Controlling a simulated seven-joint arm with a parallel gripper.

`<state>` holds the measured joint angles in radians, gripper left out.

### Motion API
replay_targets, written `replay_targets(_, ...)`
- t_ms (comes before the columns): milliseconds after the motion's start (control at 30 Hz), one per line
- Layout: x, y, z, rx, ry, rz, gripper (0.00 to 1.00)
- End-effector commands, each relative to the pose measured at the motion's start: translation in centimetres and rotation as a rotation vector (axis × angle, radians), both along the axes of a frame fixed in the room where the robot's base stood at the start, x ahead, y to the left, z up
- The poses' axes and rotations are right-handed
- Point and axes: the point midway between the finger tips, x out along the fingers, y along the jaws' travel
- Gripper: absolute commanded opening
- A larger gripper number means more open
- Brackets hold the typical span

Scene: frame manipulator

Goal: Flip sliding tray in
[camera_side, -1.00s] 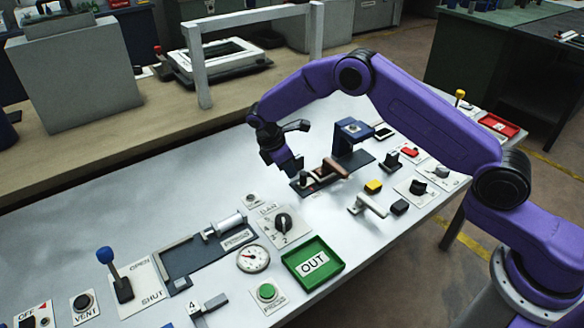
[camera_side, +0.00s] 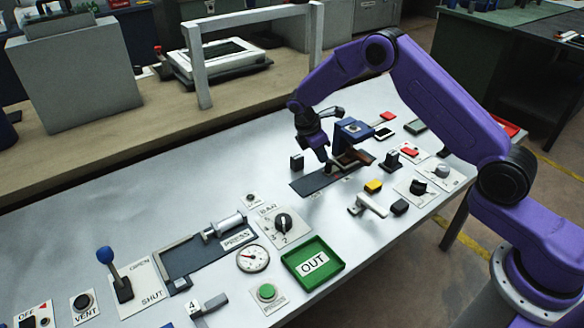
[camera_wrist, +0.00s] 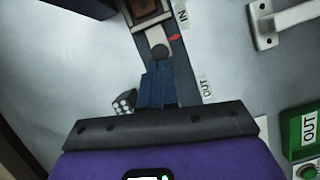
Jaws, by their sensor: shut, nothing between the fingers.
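The sliding tray (camera_side: 358,158), grey with a brown block in it, sits on a dark rail plate (camera_side: 311,184) toward the end under a blue stand (camera_side: 355,132). In the wrist view the tray (camera_wrist: 148,10) is at the top edge, partly cut off. The "OUT" label (camera_wrist: 206,88) is lower along the rail. My gripper (camera_side: 325,157) is shut and empty, low over the rail at the tray's knob end. Fingertips (camera_wrist: 158,70) appear right behind the knob; contact is unclear.
A small dark cube (camera_side: 297,161) lies left of the rail. A green OUT bin (camera_side: 313,262) is nearer the camera.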

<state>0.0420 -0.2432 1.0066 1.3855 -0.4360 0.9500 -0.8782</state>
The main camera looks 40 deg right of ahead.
Motion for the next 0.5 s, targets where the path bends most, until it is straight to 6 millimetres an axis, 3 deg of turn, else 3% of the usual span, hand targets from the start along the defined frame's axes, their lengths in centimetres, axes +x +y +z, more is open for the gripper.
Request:
replay_targets(167, -0.2, -2.3, -0.2, 0.001, 0.006, 0.0, 0.0)
replay_targets(500, -0.3, -2.5, -0.3, 0.002, 0.008, 0.001, 0.0)
